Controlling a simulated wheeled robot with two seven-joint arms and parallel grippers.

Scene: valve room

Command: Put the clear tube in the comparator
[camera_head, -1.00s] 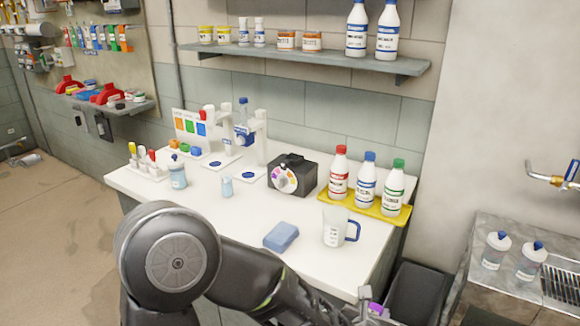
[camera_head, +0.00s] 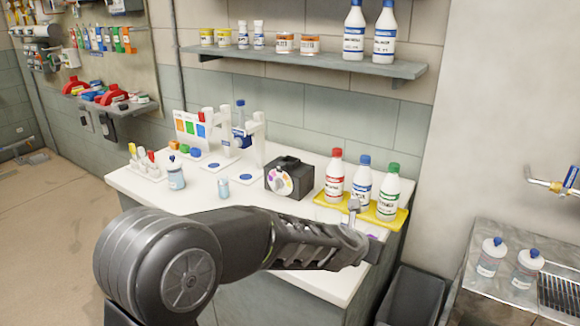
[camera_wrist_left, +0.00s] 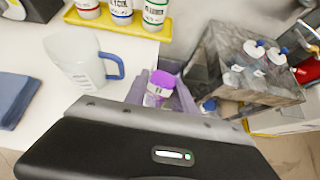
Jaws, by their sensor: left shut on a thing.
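The comparator (camera_head: 290,178) is a black box with a round coloured disc on its front, on the white bench. My left gripper (camera_wrist_left: 160,88) is shut on a small purple-capped vial (camera_wrist_left: 157,92) with a see-through lower part. It is at the bench's right front edge, right of and nearer than the comparator. In the head view my left arm hides most of the gripper and vial. My right gripper is not in view.
Red, blue and green-capped bottles (camera_head: 362,185) stand on a yellow tray (camera_head: 397,219). A measuring jug (camera_wrist_left: 85,62) and a blue sponge (camera_wrist_left: 14,97) are on the bench left of the gripper. A dark bin (camera_head: 416,292) is below the bench's right end.

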